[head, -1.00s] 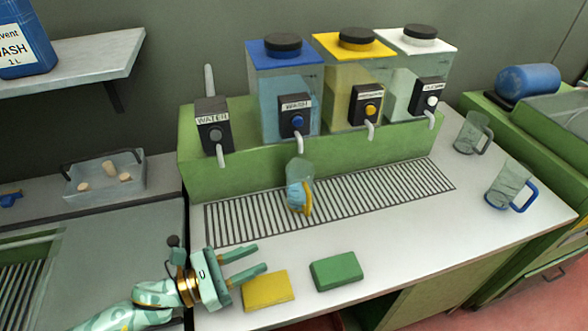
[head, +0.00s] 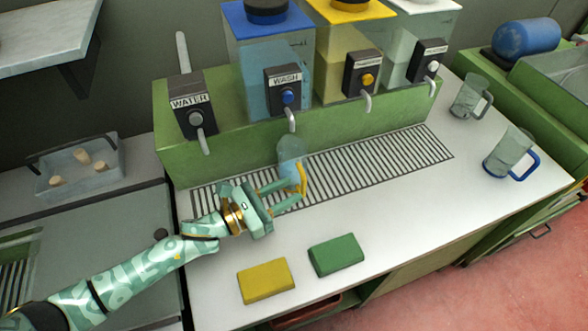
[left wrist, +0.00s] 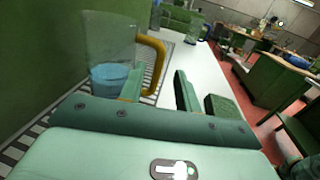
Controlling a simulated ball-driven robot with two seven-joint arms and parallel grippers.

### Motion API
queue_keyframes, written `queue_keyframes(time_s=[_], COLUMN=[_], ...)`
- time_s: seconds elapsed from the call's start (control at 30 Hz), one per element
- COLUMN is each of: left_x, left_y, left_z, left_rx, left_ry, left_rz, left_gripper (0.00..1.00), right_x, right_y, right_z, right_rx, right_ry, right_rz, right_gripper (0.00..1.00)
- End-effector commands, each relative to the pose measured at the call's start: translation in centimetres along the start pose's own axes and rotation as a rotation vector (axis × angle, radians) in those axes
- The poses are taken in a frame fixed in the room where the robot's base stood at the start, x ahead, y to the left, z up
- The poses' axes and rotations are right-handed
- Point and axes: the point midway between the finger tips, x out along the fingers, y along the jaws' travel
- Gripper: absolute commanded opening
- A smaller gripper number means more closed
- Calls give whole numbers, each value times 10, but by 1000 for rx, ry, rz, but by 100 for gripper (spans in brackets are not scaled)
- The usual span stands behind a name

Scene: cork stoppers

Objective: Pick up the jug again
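A clear jug with a yellow handle (head: 291,150) stands on the drain grille below the WASH tap. Blue liquid shows low inside it in the left wrist view (left wrist: 108,75). My left gripper (head: 294,192) is open at the jug's near side, its fingertips close to the handle. In the left wrist view the yellow handle (left wrist: 155,62) appears between the two fingers, nearer the left one; I cannot tell whether they touch it. My right gripper is not in view.
The WASH tap (head: 291,118) hangs above the jug. A yellow sponge (head: 265,281) and a green sponge (head: 336,255) lie at the counter's front. A blue-handled jug (head: 510,153) and a grey-handled jug (head: 469,97) stand at the right. The counter between is clear.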

Motion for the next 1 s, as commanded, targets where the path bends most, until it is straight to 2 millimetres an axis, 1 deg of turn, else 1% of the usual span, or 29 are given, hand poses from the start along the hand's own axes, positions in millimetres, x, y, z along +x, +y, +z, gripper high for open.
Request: queue_keyframes(time_s=[0.07, 0.2, 0.3, 0.4, 0.6, 0.63, 0.67, 0.7, 0.73, 1.0], left_x=[8, 31, 45, 52, 52, 52, 52, 52, 52, 52], left_y=[0, 2, 2, 2, 2, 2, 2, 2, 2, 2], left_z=[0, -2, -2, -2, -2, -2, -2, -2, -2, -2], left_rx=[1, 1, 0, 1, 1, 1, 1, 1, 1, 1], left_ry=[0, -1, -2, 0, 0, 0, 0, 0, 0, -1], left_rz=[0, -1, -1, 0, 0, 0, 0, 0, 0, 0], left_gripper=[33, 33, 33, 33, 33, 28, 19, 8, 0, 0], right_x=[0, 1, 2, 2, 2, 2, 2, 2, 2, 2], right_y=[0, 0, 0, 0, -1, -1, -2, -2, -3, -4], right_z=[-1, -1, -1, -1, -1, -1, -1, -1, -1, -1], right_rx=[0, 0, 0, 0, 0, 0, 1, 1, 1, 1], right_ry=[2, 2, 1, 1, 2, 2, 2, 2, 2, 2], right_rz=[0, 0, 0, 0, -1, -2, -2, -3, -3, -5], right_gripper=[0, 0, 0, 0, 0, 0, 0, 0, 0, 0])
